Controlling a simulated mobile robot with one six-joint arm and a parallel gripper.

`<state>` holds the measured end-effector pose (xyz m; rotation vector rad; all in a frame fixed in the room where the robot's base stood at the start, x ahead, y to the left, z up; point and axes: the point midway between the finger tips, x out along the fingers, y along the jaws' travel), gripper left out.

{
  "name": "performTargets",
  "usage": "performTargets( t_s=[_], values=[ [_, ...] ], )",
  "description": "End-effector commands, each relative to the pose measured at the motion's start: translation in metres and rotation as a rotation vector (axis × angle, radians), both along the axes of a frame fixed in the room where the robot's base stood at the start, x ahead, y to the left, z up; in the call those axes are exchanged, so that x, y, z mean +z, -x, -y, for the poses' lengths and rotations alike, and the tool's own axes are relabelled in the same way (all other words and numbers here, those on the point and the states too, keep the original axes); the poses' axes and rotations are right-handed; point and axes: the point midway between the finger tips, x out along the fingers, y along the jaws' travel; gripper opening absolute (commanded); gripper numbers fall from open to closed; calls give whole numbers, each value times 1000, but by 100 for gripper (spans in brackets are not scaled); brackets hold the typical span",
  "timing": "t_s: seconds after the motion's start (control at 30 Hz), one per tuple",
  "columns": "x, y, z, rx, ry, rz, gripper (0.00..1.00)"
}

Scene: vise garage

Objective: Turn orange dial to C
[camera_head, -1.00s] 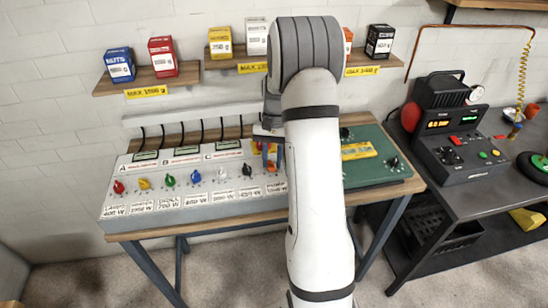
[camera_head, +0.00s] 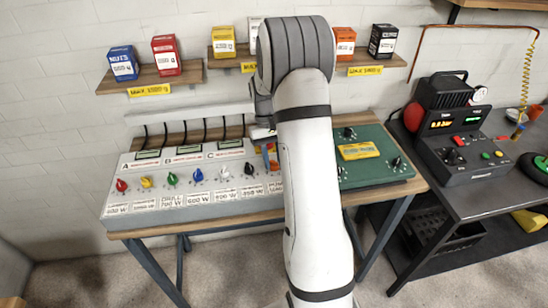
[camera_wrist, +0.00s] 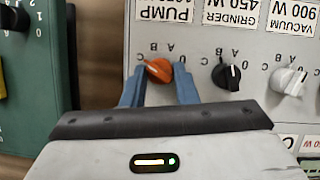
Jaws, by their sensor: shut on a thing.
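The wrist view is upside down to the panel's lettering. I cannot tell for certain which letter the dial's pointer faces. In the head view my arm and wrist cover part of the panel's right end.
A black dial (camera_wrist: 227,75) and a white dial (camera_wrist: 288,80) are beside the orange one. A green board (camera_head: 372,180) with black knobs is to the panel's right. Shelves with boxes (camera_head: 167,55) hang above. A dark bench (camera_head: 480,190) with a power unit stands at right.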

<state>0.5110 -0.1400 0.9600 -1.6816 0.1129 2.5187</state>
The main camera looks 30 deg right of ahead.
Motion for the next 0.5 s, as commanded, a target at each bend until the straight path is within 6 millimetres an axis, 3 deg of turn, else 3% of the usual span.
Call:
performTargets(
  t_s=[0.27, 0.3, 0.5],
  values=[
    [-3, 3, -1, 0, -4, -10, 4],
    [-3, 3, -1, 0, -4, -10, 29],
    [-2, 1, -1, 0, -2, -5, 45]
  ],
)
